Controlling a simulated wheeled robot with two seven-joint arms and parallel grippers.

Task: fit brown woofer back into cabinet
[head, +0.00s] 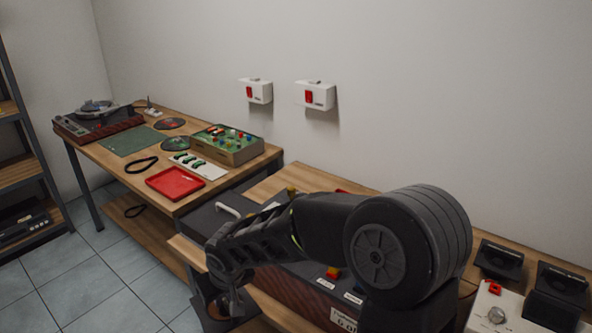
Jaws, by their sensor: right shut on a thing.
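My right arm reaches in from the lower right and covers much of the middle. My right gripper (232,298) points down at the lower centre, shut on what looks like the brown woofer (238,308). Only a small brown part of the woofer shows under the fingers. A dark box (205,306), perhaps the cabinet, stands right below and around the gripper. Its opening is mostly hidden, so I cannot tell whether the woofer is seated in it or above it. My left gripper is not in view.
A wooden table (110,163) at the left holds a turntable (95,118), a red tray (174,183) and a green electronics box (228,144). A dark case with a pale handle (228,209) lies behind my arm. Black stands (498,258) are at the right. Tiled floor (95,285) is clear at lower left.

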